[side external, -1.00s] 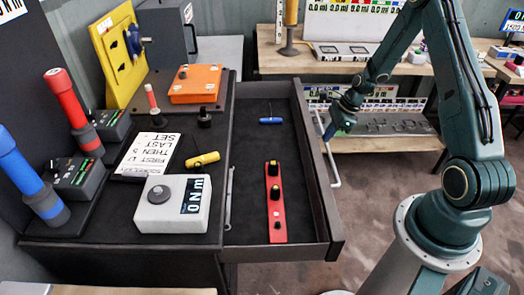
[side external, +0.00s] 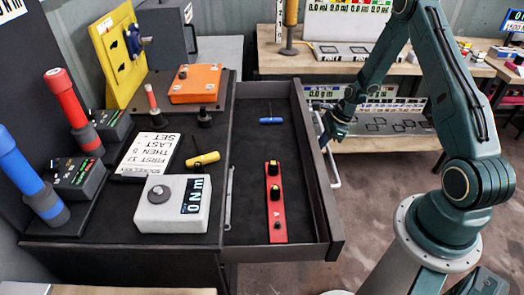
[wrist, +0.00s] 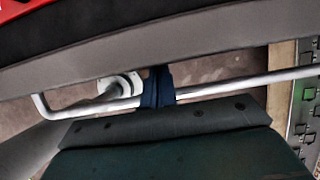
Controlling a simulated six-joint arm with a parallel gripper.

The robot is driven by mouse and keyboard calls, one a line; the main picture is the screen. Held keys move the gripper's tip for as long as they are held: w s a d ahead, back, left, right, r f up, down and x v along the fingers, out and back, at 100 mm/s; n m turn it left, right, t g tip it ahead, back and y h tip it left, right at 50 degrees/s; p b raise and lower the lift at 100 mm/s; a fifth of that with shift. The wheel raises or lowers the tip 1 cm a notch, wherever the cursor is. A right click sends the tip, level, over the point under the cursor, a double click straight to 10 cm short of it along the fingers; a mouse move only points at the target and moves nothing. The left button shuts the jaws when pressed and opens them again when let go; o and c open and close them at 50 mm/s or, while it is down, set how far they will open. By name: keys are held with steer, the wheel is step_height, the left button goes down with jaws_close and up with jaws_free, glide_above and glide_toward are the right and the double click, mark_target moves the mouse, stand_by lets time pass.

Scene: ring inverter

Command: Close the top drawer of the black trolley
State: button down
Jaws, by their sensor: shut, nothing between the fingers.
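The black trolley's top drawer (side external: 322,215) is open, pulled out to the right of the trolley top (side external: 120,245) in the side view. Its white bar handle (side external: 330,165) runs along the drawer's outer front, and also crosses the wrist view (wrist: 225,87). My gripper (side external: 325,140) is at the handle, towards the far part of the drawer front. In the wrist view its dark blue fingers (wrist: 158,76) are shut and empty, crossing the bar, with tips by the drawer front (wrist: 150,40). I cannot tell whether they touch the bar or front.
The drawer holds a red strip with black knobs (side external: 276,200) and a small blue item (side external: 270,120). A white torque box (side external: 172,204), a yellow item (side external: 203,159) and an orange case (side external: 195,83) stand on the trolley top. A wooden bench (side external: 350,66) stands behind.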

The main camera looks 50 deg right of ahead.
glide_above(250, 158)
steer(key=shift+a, duration=0.15)
stand_by(0.3)
steer(key=shift+r, duration=0.1)
stand_by(0.3)
